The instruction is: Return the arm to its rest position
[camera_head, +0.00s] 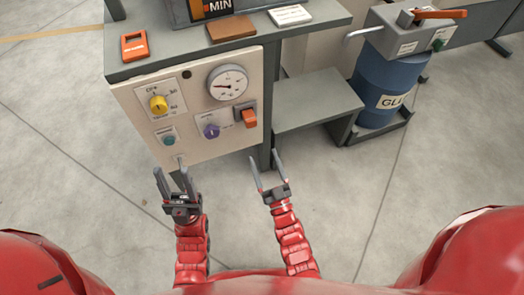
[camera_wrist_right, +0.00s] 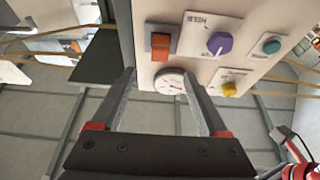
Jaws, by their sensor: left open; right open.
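My left gripper (camera_head: 172,182) is open and empty, below the lower edge of the white control panel (camera_head: 140,100). My right gripper (camera_head: 264,172) is open and empty, to the right of the panel's lower corner and in front of the machine's leg. In the right wrist view the fingers of my right gripper (camera_wrist_right: 160,95) stand apart with nothing held between them. The panel carries a yellow knob (camera_head: 158,104), a purple knob (camera_head: 211,131), a teal button (camera_head: 168,140), a dial gauge (camera_head: 228,83) and an orange rocker switch (camera_head: 249,118).
A grey shelf (camera_head: 315,98) sits right of the panel. A blue drum labelled GLU (camera_head: 383,85) stands further right, with an orange-handled unit on top. An orange tag (camera_head: 134,46) and a brown block (camera_head: 231,28) lie on the machine top. The floor (camera_head: 80,190) at left is clear.

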